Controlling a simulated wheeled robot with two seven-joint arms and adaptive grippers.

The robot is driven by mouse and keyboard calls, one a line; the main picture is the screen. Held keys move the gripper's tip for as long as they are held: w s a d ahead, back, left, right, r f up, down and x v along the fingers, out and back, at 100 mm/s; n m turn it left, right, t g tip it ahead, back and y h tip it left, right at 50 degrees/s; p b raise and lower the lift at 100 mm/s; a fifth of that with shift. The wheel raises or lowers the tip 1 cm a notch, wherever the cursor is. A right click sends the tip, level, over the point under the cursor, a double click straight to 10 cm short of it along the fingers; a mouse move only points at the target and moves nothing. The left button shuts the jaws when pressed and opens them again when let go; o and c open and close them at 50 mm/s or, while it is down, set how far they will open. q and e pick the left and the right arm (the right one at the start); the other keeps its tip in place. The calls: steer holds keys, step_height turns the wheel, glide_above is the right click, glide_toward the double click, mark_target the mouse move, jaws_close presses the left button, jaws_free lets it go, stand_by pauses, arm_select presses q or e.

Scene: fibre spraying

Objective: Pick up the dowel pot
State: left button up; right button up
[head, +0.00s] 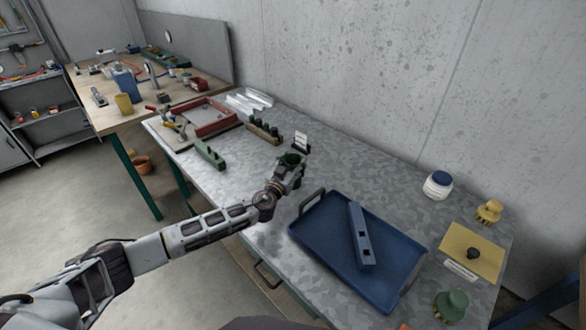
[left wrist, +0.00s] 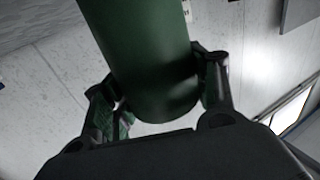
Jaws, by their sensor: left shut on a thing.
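The dowel pot is a dark green cylinder (head: 290,159), near the middle of the metal-topped bench in the head view. My left gripper (head: 289,170) is shut on it. In the left wrist view the pot (left wrist: 145,50) fills the space between the two fingers, one on each side of its round wall. The gripper hides part of the pot in the head view. I cannot tell whether the pot touches the bench top or hangs just above it. My right gripper is not in view.
A small white card (head: 301,141) stands just behind the pot. A blue tray (head: 312,240) with a blue bar (head: 360,235) lies to the right. Green (head: 210,154) and brown (head: 263,132) blocks lie to the left. A white jar (head: 437,187) stands at the back right.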

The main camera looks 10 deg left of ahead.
arm_select(q)
steer(key=shift+r, duration=0.15)
step_height(320, 180, up, 10)
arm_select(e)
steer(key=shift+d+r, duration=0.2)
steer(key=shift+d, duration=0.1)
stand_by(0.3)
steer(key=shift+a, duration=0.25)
